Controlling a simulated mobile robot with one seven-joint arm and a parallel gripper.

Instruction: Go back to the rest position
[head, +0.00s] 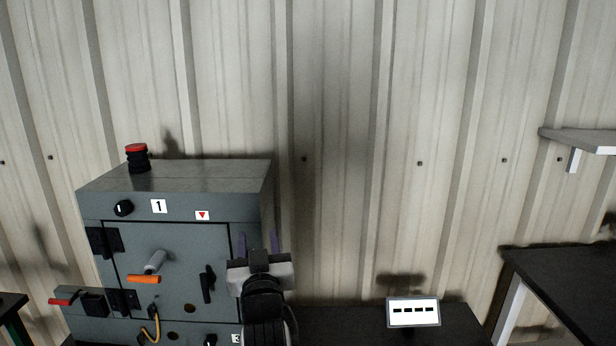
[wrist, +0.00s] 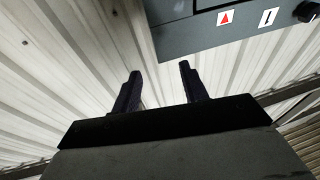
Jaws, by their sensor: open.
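My gripper (head: 259,243) is in front of the right edge of a grey enclosure (head: 172,208) in the head view, its fingers pointing up. In the wrist view my gripper (wrist: 160,88) shows two dark fingers spread apart with nothing between them. The enclosure (wrist: 215,38) is at the top right there, with a red triangle label beside it on its face. The fingers appear apart from the enclosure. My arm hides part of the enclosure's lower right side.
The enclosure carries a red-topped button (head: 137,157), a black knob (head: 123,208), a grey handle with an orange part (head: 145,278) and a black latch (head: 208,284). A small display (head: 413,312) stands on a dark bench. A dark table (head: 570,285) and shelf (head: 585,140) are at right.

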